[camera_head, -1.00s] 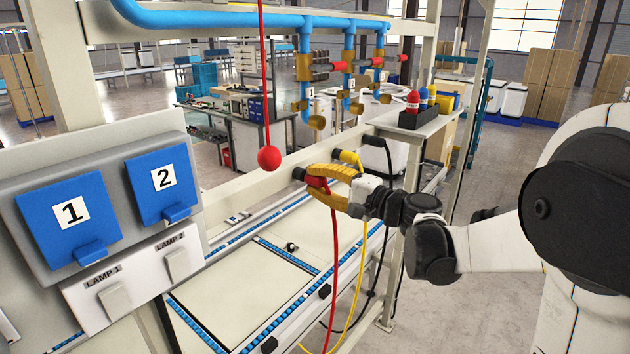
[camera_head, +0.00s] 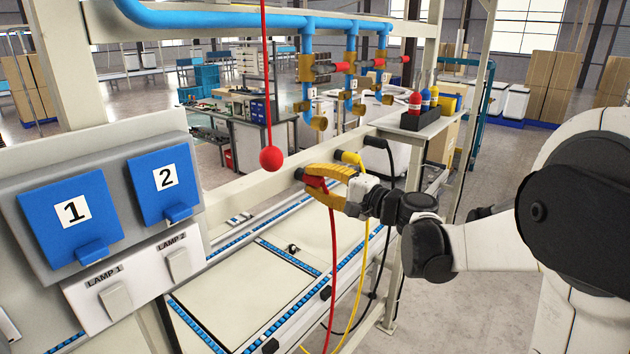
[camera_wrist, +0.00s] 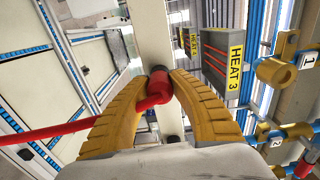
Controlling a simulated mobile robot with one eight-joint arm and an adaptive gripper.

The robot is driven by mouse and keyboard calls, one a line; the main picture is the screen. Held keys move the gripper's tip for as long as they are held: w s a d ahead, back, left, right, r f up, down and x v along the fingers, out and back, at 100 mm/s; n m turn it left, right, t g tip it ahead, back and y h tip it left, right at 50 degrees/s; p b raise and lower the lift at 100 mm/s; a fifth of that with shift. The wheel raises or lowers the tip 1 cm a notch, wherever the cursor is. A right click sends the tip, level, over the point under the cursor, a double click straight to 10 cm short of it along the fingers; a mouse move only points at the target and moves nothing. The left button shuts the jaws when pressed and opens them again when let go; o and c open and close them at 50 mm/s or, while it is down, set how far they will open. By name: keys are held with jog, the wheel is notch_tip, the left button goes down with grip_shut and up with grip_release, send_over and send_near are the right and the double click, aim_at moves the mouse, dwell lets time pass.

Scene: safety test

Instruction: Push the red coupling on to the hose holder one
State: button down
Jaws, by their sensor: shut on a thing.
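The red coupling (camera_head: 315,181) with its red hose hangs at the beam, at the leftmost dark hose holder (camera_head: 299,174). My gripper (camera_head: 312,176), with yellow fingers, is shut on the red coupling. In the wrist view the red coupling (camera_wrist: 159,88) lies between the fingertips (camera_wrist: 160,82), its dark end against the pale beam. The red hose (camera_wrist: 70,128) runs off to the left there. The fingers partly hide the coupling and the holder, so I cannot tell how far it is seated. I cannot read a number on this holder.
A yellow coupling (camera_head: 350,158) and a black one (camera_head: 375,142) sit along the beam (camera_head: 240,187) to the right. A red ball (camera_head: 271,158) hangs on a cord to the left. Blue pipes with brass valves (camera_head: 319,122) are above. A conveyor (camera_head: 262,290) lies below.

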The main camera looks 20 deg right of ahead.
jog(key=c, duration=1.2)
grip_release()
jog(key=shift+o, duration=0.2)
jog(key=v, duration=1.2)
